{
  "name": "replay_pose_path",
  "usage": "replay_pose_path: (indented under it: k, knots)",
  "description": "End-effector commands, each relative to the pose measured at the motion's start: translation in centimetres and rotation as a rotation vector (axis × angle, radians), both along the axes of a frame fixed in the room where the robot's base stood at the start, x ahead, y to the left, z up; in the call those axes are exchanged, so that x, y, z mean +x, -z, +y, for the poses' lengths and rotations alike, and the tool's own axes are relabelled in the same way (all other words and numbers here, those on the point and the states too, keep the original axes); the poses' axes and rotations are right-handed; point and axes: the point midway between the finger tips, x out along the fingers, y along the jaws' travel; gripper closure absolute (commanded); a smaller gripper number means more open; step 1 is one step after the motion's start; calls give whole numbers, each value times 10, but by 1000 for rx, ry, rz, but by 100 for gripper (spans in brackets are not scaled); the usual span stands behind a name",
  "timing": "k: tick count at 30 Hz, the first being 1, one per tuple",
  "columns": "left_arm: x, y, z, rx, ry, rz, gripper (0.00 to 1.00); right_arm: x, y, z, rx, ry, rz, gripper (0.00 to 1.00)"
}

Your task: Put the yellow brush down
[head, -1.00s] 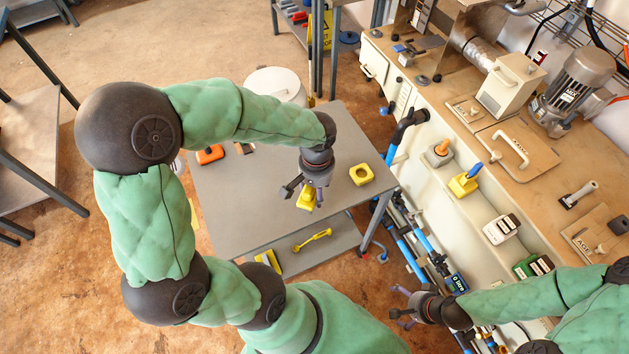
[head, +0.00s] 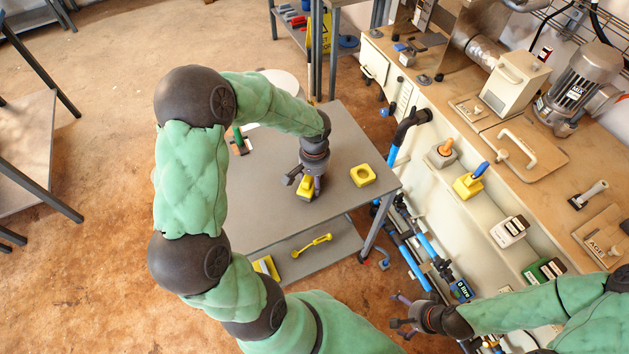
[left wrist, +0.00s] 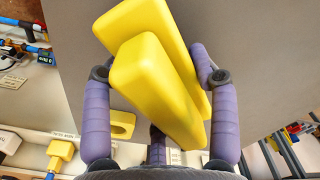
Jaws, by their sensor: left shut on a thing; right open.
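The yellow brush (head: 305,189) is in my left gripper (head: 308,182), over the grey table (head: 260,205). In the left wrist view, the yellow brush (left wrist: 160,75) shows as a long block in front of a wider yellow block, between the purple fingers of my left gripper (left wrist: 155,85). The grey tabletop fills the background close behind it. I cannot tell whether the brush touches the table. My right gripper (head: 402,326) is open and empty at the lower right, away from the table.
A yellow block with a round hole (head: 362,175) stands to the right of the brush. A green-handled brush (head: 239,142) is at the table's left. A lower shelf (head: 325,258) holds a yellow tool (head: 312,245). The bench (head: 470,210) is on the right.

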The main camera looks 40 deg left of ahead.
Motion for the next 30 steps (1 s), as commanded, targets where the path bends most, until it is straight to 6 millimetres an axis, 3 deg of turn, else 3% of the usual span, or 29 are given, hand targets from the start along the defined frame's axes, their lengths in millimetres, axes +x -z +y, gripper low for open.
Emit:
replay_pose_path:
  k: [13,14,15,16,30]
  knots:
    - [1,9,0,1,-1,-3,67,0,5,0,0,0,0,0]
    - [1,8,0,1,-1,-3,32,0,4,0,0,0,0,0]
    - [1,7,0,1,-1,-3,21,0,4,0,0,0,0,0]
    - [1,7,0,1,-1,-3,17,0,4,0,0,0,0,0]
    - [1,-1,0,1,-1,-4,17,0,-1,0,0,0,0,0]
